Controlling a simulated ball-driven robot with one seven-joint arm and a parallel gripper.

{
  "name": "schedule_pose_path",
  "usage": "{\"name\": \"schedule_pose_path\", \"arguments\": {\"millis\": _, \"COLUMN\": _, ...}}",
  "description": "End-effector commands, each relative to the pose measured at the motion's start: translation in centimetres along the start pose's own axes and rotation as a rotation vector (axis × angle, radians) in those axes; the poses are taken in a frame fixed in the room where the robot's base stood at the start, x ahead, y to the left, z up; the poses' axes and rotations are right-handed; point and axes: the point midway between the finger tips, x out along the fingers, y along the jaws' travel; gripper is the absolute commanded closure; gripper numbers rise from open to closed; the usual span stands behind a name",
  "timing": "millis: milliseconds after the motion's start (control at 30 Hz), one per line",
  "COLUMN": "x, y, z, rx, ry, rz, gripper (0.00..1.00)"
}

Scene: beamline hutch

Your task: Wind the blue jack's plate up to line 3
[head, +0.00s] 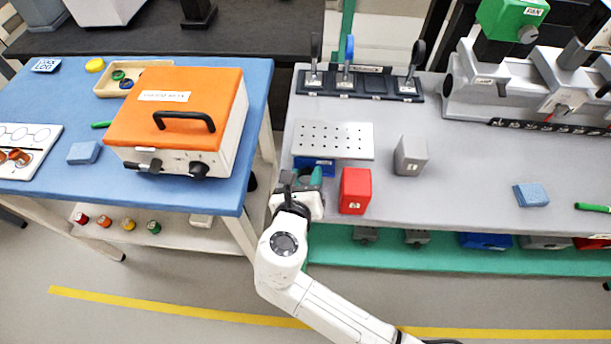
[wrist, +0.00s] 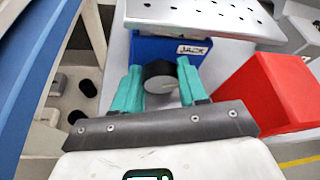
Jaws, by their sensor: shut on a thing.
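The blue jack (wrist: 200,48) stands at the left front of the grey bench, with a label reading JACK on its front. In the head view its blue body (head: 315,167) shows below its perforated silver plate (head: 333,140). The plate also shows in the wrist view (wrist: 205,14). A dark round knob (wrist: 161,80) is on the jack's front. My gripper (wrist: 161,88) has its teal fingers on either side of the knob and is shut on it. In the head view my gripper (head: 308,180) is at the jack's front. No line scale on the jack is readable.
A red block (head: 355,191) stands close to the right of my gripper, and it fills the wrist view's right side (wrist: 268,92). A grey block (head: 411,156) stands farther right. The blue table (head: 225,190) is to the left across a narrow gap.

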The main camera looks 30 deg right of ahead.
Motion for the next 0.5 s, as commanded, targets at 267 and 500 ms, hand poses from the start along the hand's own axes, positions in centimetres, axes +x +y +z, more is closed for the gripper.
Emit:
{"name": "schedule_pose_path", "arguments": {"millis": 267, "x": -0.09, "y": -0.13, "z": 0.14, "rx": 0.047, "ry": 0.001, "rz": 0.021, "gripper": 0.88}}
{"name": "schedule_pose_path", "arguments": {"millis": 500, "x": -0.13, "y": -0.38, "z": 0.16, "rx": 0.187, "ry": 0.001, "rz": 0.078, "gripper": 0.88}}
